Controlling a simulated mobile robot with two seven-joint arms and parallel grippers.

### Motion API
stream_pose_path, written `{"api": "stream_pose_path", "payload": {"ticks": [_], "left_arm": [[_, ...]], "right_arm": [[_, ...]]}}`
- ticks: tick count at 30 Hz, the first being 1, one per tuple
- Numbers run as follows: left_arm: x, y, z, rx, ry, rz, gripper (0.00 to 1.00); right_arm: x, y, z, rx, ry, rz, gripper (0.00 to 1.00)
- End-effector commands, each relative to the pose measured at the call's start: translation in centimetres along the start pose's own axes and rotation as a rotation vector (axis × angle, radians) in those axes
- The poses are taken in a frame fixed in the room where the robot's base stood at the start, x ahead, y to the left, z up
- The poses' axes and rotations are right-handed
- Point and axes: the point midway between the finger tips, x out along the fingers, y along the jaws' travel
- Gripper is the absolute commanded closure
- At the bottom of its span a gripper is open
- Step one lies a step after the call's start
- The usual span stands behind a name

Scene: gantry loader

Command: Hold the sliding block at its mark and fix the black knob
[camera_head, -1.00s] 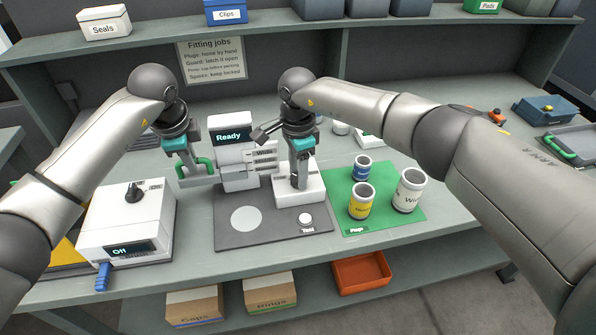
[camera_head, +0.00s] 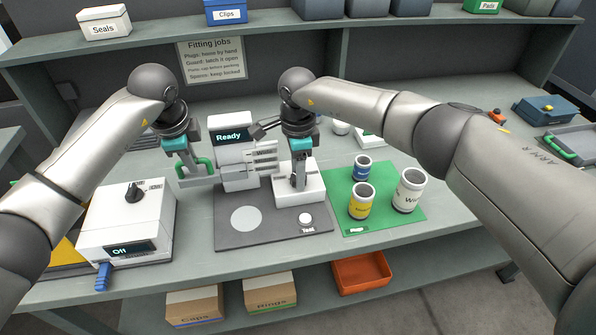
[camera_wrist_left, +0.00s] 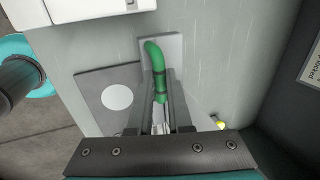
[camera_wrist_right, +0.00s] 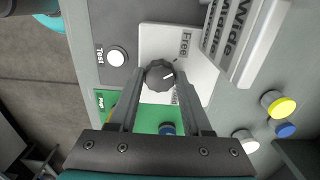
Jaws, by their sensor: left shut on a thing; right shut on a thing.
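My left gripper (camera_head: 187,158) is shut on a green handle (camera_head: 207,166), which also shows in the left wrist view (camera_wrist_left: 155,65), standing on a pale grey plate (camera_wrist_left: 174,48). My right gripper (camera_head: 298,184) is shut on the black knob (camera_wrist_right: 159,75), seen between its fingertips in the right wrist view. The knob sits on a white block (camera_wrist_right: 205,75) with a "Free" label; another label is partly hidden by a finger. Tags reading "Wide", "Middle" and "Narrow" (camera_head: 262,158) stand beside the block. I cannot tell how the sliding block sits against a mark.
A "Ready" display (camera_head: 230,137) stands behind. A grey mat (camera_head: 285,235) holds a Test button (camera_head: 305,219). Several cans stand on a green mat (camera_head: 385,222) at right. A white box (camera_head: 125,225) with a dial and "Off" screen is at left.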

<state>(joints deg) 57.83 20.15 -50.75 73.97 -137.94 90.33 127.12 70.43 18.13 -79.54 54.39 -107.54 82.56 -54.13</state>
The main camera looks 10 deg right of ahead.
Motion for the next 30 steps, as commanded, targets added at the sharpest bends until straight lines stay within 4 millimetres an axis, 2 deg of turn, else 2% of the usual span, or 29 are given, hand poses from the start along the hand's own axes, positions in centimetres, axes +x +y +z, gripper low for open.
{"api": "stream_pose_path", "payload": {"ticks": [30], "left_arm": [[-0.17,-0.24,0.02,-0.002,0.001,-0.008,1.00]], "right_arm": [[-0.11,-0.11,-0.06,0.958,0.000,0.001,1.00]]}}
